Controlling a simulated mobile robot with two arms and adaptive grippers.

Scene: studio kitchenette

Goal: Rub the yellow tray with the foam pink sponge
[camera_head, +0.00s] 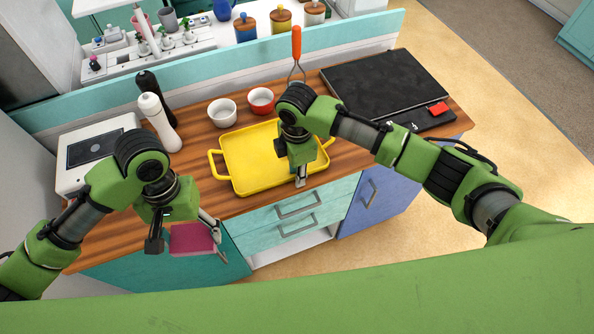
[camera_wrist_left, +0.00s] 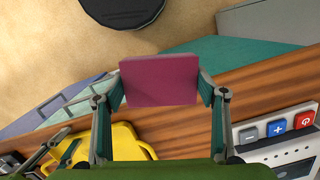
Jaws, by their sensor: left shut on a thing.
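The yellow tray (camera_head: 236,156) lies on the wooden counter, a handle at each end. Part of it shows in the left wrist view (camera_wrist_left: 122,140). My left gripper (camera_head: 184,238) is shut on the pink sponge (camera_head: 192,239), held near the counter's front edge, left of and in front of the tray and apart from it. The sponge (camera_wrist_left: 160,80) sits between both fingers in the left wrist view. My right gripper (camera_head: 301,176) points down over the tray's right part and hides some of it. Whether its fingers are open or shut is unclear.
A white bowl (camera_head: 222,112) and a red bowl (camera_head: 261,100) stand behind the tray. White and black mills (camera_head: 160,122) and a white appliance (camera_head: 98,155) are at left. A dark cooktop (camera_head: 385,85) is at right. An orange-handled utensil (camera_head: 296,45) stands behind.

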